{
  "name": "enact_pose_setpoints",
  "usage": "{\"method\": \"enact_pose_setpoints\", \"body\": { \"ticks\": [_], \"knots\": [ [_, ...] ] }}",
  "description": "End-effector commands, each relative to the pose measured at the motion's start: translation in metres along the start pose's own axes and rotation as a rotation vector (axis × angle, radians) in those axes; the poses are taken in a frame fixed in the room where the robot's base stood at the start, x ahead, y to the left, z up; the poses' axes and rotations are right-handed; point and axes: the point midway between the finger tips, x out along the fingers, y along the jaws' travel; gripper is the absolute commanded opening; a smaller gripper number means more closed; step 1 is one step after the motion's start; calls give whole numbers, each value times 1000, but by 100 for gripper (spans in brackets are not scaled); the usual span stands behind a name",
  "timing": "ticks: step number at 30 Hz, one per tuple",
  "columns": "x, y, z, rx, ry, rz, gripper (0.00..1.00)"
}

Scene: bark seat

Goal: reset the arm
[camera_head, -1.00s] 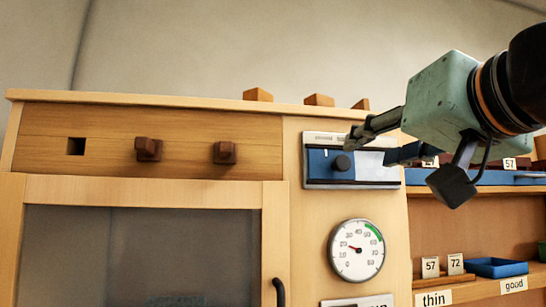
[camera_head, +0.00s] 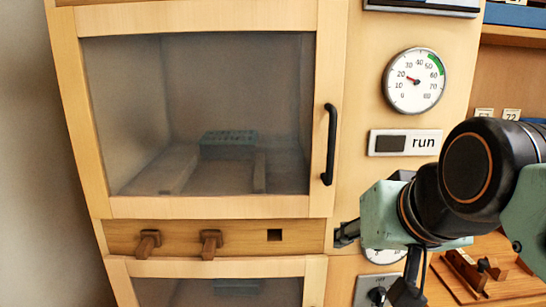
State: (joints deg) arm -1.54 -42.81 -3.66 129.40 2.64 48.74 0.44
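My gripper (camera_head: 345,234) is at the lower right of the head view, in front of the cabinet front. It points left, its tip near the right end of the wooden strip with pegs. My arm comes in from the right edge. Whether the tip touches the cabinet cannot be told.
A glazed cabinet door (camera_head: 90,150) with a black handle (camera_head: 329,145) fills the left. Pegs (camera_head: 148,243) stick out below it. A gauge (camera_head: 415,80) and "run" sign (camera_head: 405,142) are right of it. A wooden tool (camera_head: 480,275) lies on a board at lower right.

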Motion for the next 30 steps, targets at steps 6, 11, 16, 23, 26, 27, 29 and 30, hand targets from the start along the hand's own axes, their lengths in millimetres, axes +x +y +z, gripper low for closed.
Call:
{"method": "enact_pose_setpoints", "body": {
  "ticks": [6, 11, 16, 23, 26, 27, 29, 30],
  "knots": [
    [49, 10, 128, -69, -272, 60, 40],
    [22, 7, 108, -76, -290, 65, 40],
    [-8, 3, 79, -75, -289, 64, 40],
    [-41, -2, 45, -75, -289, 63, 40],
    [-48, -3, 39, -75, -289, 63, 40],
    [-49, -3, 37, -75, -288, 63, 40],
    [-50, -3, 36, -75, -288, 63, 40],
    [-50, -3, 36, -75, -288, 63, 40]
  ]
}}
